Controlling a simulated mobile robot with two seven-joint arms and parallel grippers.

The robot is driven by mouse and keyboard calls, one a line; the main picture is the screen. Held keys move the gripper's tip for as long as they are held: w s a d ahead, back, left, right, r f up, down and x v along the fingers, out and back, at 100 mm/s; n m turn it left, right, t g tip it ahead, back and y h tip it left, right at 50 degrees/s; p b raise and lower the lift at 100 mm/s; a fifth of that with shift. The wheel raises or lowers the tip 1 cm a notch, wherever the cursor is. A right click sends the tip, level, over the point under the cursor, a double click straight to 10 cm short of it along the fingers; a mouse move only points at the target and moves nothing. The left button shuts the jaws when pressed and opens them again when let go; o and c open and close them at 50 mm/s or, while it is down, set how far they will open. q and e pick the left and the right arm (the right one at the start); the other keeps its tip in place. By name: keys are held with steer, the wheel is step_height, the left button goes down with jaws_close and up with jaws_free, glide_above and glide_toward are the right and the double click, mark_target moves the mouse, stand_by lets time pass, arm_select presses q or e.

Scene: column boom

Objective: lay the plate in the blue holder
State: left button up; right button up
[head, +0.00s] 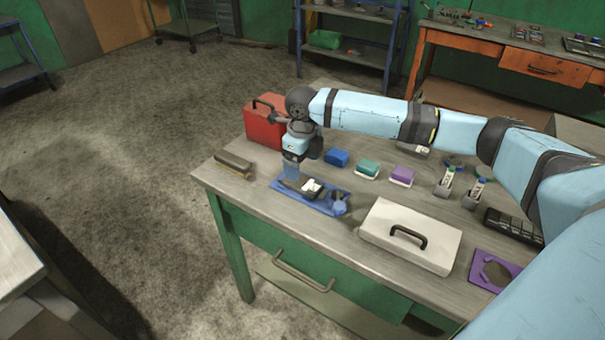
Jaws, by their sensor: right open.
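A flat blue holder (336,207) lies near the front left edge of the workbench. A small black and white object (309,187) lies on it; I cannot tell whether this is the plate. My right gripper (291,175) points down over the left end of the blue holder and is open. I cannot tell whether its fingertips touch anything. The gripper and wrist hide part of the holder's left end. No other thing shows clearly as the plate. My left gripper is out of view.
A red toolbox (261,127) stands behind the wrist, and a brown brush-like object (234,163) lies left. Blue (337,158), green (368,168) and purple (402,175) blocks sit behind the holder. A white lidded case (385,232) and a purple cut-out piece (483,268) lie right.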

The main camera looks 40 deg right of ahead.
mark_target(302, 182)
step_height(302, 182, up, 6)
steer(key=shift+r, duration=0.15)
stand_by(0.6)
